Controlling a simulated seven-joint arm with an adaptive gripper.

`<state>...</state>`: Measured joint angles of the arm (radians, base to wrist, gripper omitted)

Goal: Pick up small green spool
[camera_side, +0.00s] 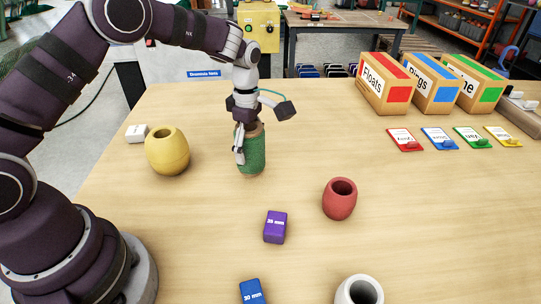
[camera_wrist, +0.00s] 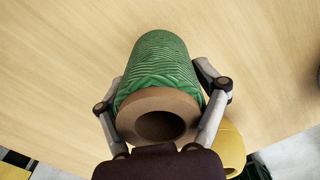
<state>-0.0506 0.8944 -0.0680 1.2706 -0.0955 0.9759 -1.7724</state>
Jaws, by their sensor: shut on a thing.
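The small green spool (camera_side: 252,155) stands upright on the left-centre part of the table in the side view, with green twine wound on a tan cardboard core. In the wrist view the spool (camera_wrist: 160,75) fills the middle, its open core end facing the camera. My gripper (camera_side: 248,142) comes down from above and is shut on the spool, with one finger on each side. It also shows in the wrist view (camera_wrist: 162,100). I cannot tell whether the spool's base touches the table.
A yellow float (camera_side: 167,153) stands left of the spool, and a red float (camera_side: 340,200) to the right. Purple (camera_side: 275,227) and blue (camera_side: 252,292) blocks and a white float (camera_side: 359,291) lie nearer. Labelled boxes (camera_side: 397,96) and coloured cards (camera_side: 440,139) are at the back right.

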